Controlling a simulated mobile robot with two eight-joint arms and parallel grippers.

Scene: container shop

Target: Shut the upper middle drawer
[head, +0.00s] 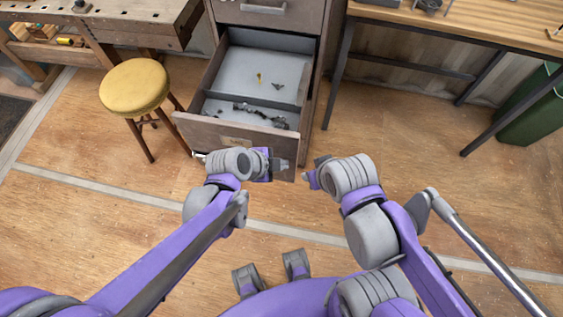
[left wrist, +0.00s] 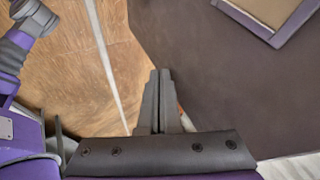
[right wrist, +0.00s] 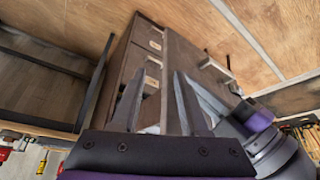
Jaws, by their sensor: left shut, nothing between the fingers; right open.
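The open drawer (head: 236,131) of the grey-brown cabinet is pulled far out, below a shut drawer (head: 268,15) with a bar handle. Its pale inside holds a dark divider and several small dark parts. My left gripper (head: 281,163) is shut and empty, close in front of the right part of the drawer front; contact cannot be told. In the left wrist view its fingers (left wrist: 161,90) lie together over the dark front panel (left wrist: 225,75). My right gripper (head: 309,177) is open and empty, just right of the drawer front. Its spread fingers (right wrist: 158,100) show in the right wrist view.
A yellow-topped stool (head: 135,88) stands left of the drawer. A workbench (head: 110,22) is at upper left and a metal-legged table (head: 450,22) at upper right. A green bin (head: 530,110) stands far right. The wooden floor in front of the drawer is clear apart from my arms.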

